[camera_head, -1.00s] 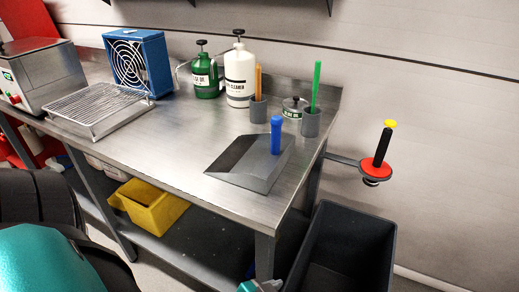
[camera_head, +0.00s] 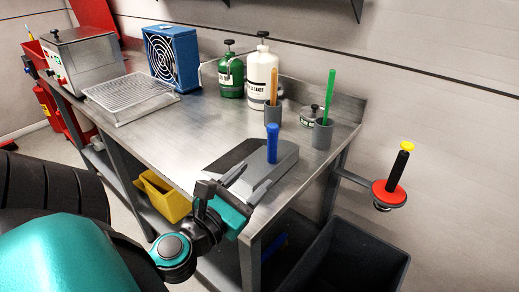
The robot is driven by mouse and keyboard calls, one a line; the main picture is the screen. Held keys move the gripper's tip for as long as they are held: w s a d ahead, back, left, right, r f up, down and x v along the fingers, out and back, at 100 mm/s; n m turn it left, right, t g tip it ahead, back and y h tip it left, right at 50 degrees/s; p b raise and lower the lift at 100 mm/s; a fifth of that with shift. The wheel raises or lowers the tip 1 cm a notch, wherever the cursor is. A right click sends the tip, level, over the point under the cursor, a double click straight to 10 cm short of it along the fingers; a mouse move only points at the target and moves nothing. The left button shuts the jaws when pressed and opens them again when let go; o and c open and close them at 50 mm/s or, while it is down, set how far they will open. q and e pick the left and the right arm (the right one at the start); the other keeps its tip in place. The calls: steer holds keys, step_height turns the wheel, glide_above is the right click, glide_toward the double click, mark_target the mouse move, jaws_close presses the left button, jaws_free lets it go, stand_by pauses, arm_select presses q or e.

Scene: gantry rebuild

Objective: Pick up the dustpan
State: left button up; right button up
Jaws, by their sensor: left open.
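The grey dustpan (camera_head: 256,160) lies on the steel bench top near its front right corner. Its blue handle (camera_head: 272,143) stands upright. My left gripper (camera_head: 226,178) is open at the bench's front edge, just in front of the dustpan's left part. In this view it overlaps the pan's near edge; I cannot tell whether it touches. My right gripper is not in view.
The steel bench (camera_head: 160,137) carries a blue fan (camera_head: 172,58), a wire-rack tray (camera_head: 130,95), a green bottle (camera_head: 231,77), a white bottle (camera_head: 262,77) and grey cups (camera_head: 322,134) with brushes. A dark bin (camera_head: 352,262) stands at the right. A red-disc holder (camera_head: 388,193) juts out beside the bench.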

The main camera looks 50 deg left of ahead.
mark_target(270, 146)
arm_select(q)
steer(key=n, duration=0.1)
steer(key=a+n, duration=0.1)
steer(key=n+y, duration=0.1)
steer(key=shift+s+a+r+n+g, duration=0.2)
steer(key=shift+s+a+n+g, duration=0.1)
steer(key=shift+a, duration=0.1)
steer(key=shift+n, duration=0.4)
steer(key=x, duration=0.3)
steer(key=p+x, duration=0.1)
steer(key=x, duration=0.3)
steer(key=shift+w+a, duration=0.25)
steer(key=shift+a, duration=0.05)
steer(key=x, duration=0.4)
steer(key=shift+w+d+r+p, duration=0.15)
steer(key=shift+d+p, duration=0.15)
steer(key=shift+p, duration=0.05)
steer(key=shift+w+a, duration=0.15)
steer(key=shift+w, duration=0.45)
